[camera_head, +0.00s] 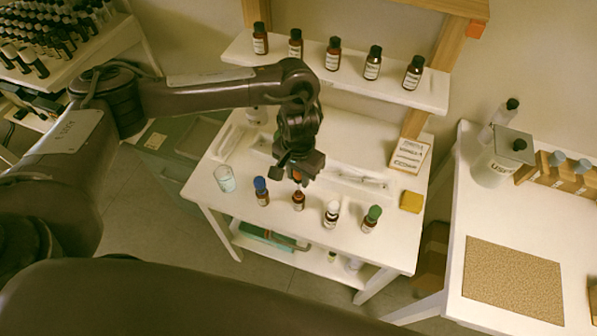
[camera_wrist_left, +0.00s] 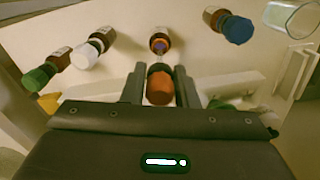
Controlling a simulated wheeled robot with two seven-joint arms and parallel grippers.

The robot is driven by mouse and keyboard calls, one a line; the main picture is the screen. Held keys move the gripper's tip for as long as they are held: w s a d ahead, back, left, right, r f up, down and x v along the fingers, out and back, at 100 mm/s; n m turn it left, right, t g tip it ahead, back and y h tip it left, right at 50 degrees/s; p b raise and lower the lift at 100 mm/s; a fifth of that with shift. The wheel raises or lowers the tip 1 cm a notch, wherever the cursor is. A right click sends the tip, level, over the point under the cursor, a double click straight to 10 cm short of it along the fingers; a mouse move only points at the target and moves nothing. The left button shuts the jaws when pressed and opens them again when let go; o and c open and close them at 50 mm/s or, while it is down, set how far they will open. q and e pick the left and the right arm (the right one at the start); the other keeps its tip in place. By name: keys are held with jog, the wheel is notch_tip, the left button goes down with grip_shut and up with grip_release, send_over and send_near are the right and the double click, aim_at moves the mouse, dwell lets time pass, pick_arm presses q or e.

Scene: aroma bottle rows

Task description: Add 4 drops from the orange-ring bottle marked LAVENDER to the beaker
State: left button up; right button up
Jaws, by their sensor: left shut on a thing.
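My left gripper (camera_head: 298,179) is shut on an orange dropper cap (camera_wrist_left: 160,88), which shows between its two fingers in the left wrist view. A thin dropper points from the cap toward a brown bottle (camera_wrist_left: 159,42) on the table. This bottle also shows in the head view (camera_head: 298,202), below the gripper, with its cap off. Whether the dropper tip is inside the neck is hard to tell. Its label is too small to read. The glass beaker (camera_head: 225,178) stands at the table's left and shows at the wrist view's top right (camera_wrist_left: 292,16). My right gripper is not in view.
A blue-capped bottle (camera_head: 261,191) stands between the beaker and the open bottle. A white-capped bottle (camera_head: 331,214) and a green-capped bottle (camera_head: 372,218) stand to the right. A yellow block (camera_head: 411,202) lies near the right edge. A shelf (camera_head: 432,92) with several bottles is behind.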

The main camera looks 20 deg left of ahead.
aim_at(298, 191)
pick_arm(q)
jog(key=shift+f+b, duration=0.6)
jog(key=shift+f, duration=0.85)
jog(key=shift+f+b, duration=0.95)
jog(key=shift+f, duration=1.1)
jog(key=o, duration=0.3)
jog(key=shift+r, duration=0.15)
notch_tip(298, 191, up, 9)
jog(key=p, duration=1)
jog(key=shift+f, duration=0.25)
